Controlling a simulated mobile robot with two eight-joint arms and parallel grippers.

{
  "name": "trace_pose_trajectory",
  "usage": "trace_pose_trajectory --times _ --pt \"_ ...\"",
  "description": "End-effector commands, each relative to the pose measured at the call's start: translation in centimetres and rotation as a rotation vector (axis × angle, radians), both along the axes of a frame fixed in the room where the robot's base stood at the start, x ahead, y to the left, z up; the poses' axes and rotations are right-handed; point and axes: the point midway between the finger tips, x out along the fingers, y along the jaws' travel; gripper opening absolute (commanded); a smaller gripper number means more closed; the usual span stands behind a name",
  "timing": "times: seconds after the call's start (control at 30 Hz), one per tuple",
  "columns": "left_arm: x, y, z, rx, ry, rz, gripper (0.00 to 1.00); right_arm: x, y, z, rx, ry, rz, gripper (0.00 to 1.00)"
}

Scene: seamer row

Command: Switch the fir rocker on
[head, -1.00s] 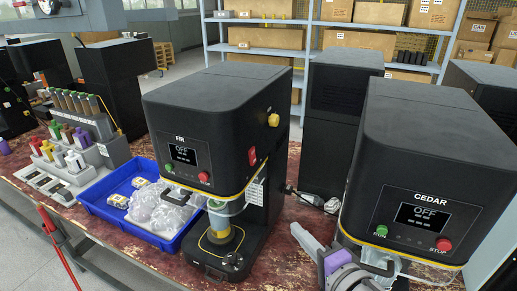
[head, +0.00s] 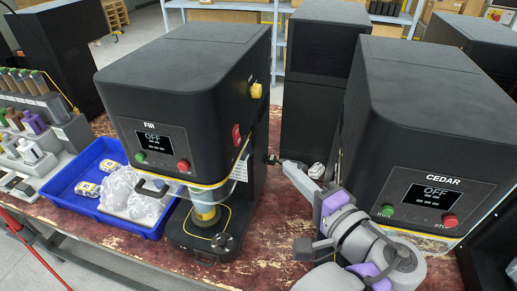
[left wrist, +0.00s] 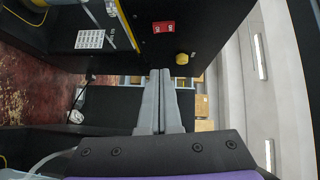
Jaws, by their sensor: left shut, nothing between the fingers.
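The FIR machine (head: 180,100) is a black housing whose screen reads OFF. Its red rocker (head: 236,135) sits on the right side face, below a yellow knob (head: 256,90). In the left wrist view the red rocker (left wrist: 163,27) is near the top, with the yellow knob (left wrist: 182,58) just below it. My left gripper (head: 273,160) is shut and empty, in the gap between the FIR and CEDAR machines. In the head view its tips are right of and lower than the rocker, apart from it. The left wrist view shows the closed fingers (left wrist: 160,73). My right gripper is not in view.
The CEDAR machine (head: 425,130), also reading OFF, stands close on the right of my left arm. A blue tray (head: 62,207) with bagged items is at the left of FIR. A black cabinet (head: 318,95) stands behind the gap.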

Motion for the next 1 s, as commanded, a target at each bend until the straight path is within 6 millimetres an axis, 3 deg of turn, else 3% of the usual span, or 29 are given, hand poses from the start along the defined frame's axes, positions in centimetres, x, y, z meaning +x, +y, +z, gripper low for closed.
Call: trace_pose_trajectory --times 0.17,0.57,0.8,1.0 --pt "1.9 1.0 -0.1 0.001 0.0 0.004 0.0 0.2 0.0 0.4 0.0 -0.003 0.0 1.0" --pt "9.2 5.0 -0.7 0.0 -0.002 0.006 0.0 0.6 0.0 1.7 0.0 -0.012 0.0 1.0" --pt "9.8 7.8 -1.1 0.001 -0.001 0.003 0.0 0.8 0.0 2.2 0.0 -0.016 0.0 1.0" --pt "10.0 8.3 -1.3 0.0 0.0 0.0 0.0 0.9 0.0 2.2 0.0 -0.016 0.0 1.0"
